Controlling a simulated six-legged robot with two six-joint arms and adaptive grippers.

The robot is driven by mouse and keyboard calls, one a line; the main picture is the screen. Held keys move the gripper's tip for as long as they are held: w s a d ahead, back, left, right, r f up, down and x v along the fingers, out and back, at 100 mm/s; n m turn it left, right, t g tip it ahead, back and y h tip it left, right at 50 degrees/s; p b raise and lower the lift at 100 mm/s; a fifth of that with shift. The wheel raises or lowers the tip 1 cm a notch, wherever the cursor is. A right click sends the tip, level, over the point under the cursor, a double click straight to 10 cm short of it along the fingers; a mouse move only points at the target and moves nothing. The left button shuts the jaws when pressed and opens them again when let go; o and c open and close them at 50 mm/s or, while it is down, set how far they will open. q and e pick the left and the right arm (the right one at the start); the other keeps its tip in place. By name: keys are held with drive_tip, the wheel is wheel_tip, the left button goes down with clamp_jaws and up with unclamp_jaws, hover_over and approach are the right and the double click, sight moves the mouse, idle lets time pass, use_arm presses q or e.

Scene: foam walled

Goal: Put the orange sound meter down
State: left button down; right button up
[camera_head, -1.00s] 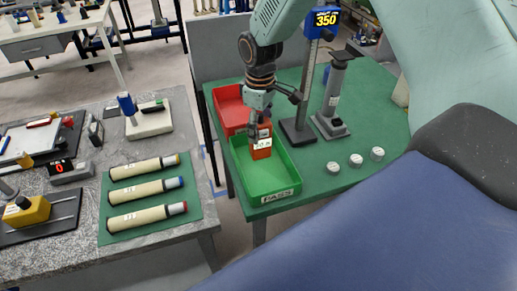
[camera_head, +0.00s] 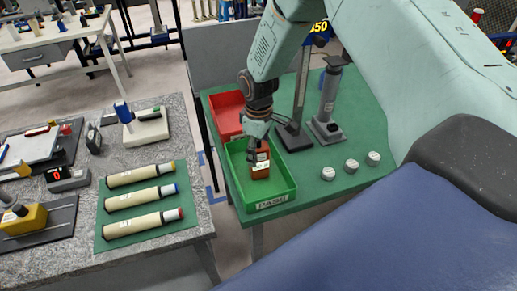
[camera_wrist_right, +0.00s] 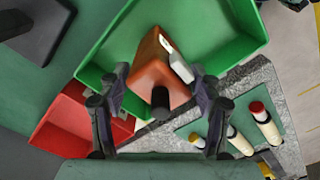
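The orange sound meter (camera_head: 260,165) is upright inside the green tray (camera_head: 284,190), its base appearing to be on the tray floor. In the right wrist view, the meter (camera_wrist_right: 158,72) has its dark tip toward the camera and a pale face on its right side. My right gripper (camera_head: 257,146) is over the tray at the top of the meter. In the wrist view its fingers (camera_wrist_right: 160,82) are spread on either side of the meter, with narrow gaps beside it. My left gripper is not in view.
A red tray (camera_head: 225,114) lies behind the green one. A grey stand (camera_head: 327,105) and a display post (camera_head: 299,100) are to the right, with white round pieces (camera_head: 351,166) nearer. A grey bench (camera_head: 75,240) with several cream cylinders (camera_head: 140,198) is at left.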

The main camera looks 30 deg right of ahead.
drive_tip(key=o, duration=0.3)
drive_tip(key=shift+w+a, duration=0.1)
drive_tip(key=shift+w, duration=0.15)
drive_tip(key=shift+o, duration=0.5)
drive_tip(key=shift+a, duration=0.25)
drive_tip(key=shift+s+d+r, duration=0.2)
drive_tip(key=shift+s+d, duration=0.05)
drive_tip(key=shift+w+r, duration=0.1)
drive_tip(key=shift+r, duration=0.15)
wheel_tip(320, 180, up, 11)
drive_tip(key=shift+r+b, duration=0.1)
drive_tip(key=shift+b, duration=0.3)
drive_tip(key=shift+w+a+r, duration=0.15)
